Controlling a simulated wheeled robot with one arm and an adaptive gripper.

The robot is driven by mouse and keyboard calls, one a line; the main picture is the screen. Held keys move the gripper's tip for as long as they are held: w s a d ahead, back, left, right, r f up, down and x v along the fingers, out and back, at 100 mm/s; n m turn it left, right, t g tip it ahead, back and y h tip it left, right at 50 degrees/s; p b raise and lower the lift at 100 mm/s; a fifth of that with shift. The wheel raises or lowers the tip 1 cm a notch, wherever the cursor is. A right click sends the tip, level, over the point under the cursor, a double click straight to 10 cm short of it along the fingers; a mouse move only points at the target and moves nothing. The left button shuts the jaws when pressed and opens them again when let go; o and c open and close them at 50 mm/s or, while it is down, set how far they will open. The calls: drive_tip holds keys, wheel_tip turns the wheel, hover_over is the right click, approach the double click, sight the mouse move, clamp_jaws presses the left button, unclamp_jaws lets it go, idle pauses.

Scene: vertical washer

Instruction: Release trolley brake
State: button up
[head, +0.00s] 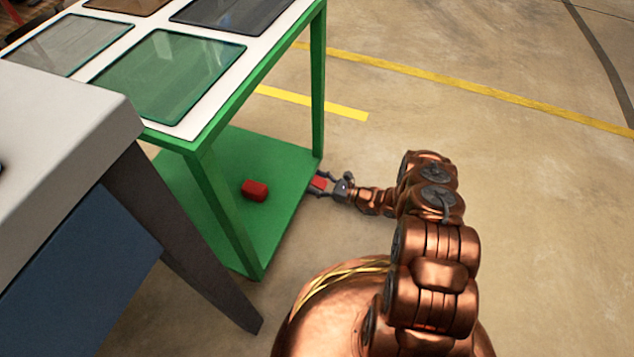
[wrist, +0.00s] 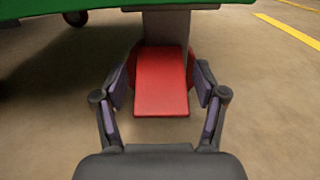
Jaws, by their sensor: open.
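The trolley is a green frame with a white top and a green lower shelf (head: 270,150). A red brake pedal (wrist: 162,85) sticks out below the trolley's green edge (wrist: 60,20), on a grey bracket (wrist: 180,30). In the head view the red pedal (head: 318,183) shows small at the shelf's right corner. My gripper (wrist: 162,100) is open, with one finger on each side of the pedal. I cannot tell whether the fingers touch it. In the head view my gripper (head: 325,184) is low beside the trolley's corner, partly covering the pedal.
A red block (head: 255,190) lies on the lower shelf. Glass panels (head: 170,75) lie on the trolley's top. A grey and blue table (head: 75,120) stands close at the left. A caster wheel (wrist: 76,18) shows under the trolley. The floor to the right is clear.

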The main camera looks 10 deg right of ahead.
drive_tip(key=shift+c, duration=0.2)
clamp_jaws()
idle(0.4)
